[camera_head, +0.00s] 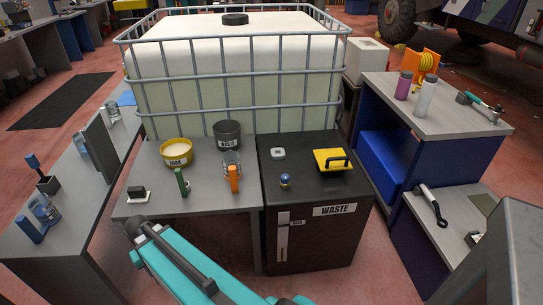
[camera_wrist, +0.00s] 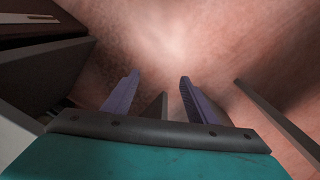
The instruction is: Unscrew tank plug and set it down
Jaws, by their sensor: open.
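A large white tank (camera_head: 190,90) in a metal cage stands at the back, with a round black cap (camera_head: 235,19) seated on its top. A small blue knob with a brass-coloured base (camera_head: 285,181) sits on top of the black waste cabinet (camera_head: 320,240). I cannot tell for certain which of these is the tank plug. My gripper (camera_wrist: 157,92) is open in the wrist view, its two purple fingers apart with nothing between them, over reddish floor. In the head view my teal arm crosses the bottom, and the fingers cannot be made out there.
The grey table (camera_head: 150,207) holds a yellow soak bowl (camera_head: 177,153), a dark waste pot (camera_head: 227,134) and small handled items. A blue bench (camera_head: 455,112) with bottles stands right. Some bare tabletop shows at front.

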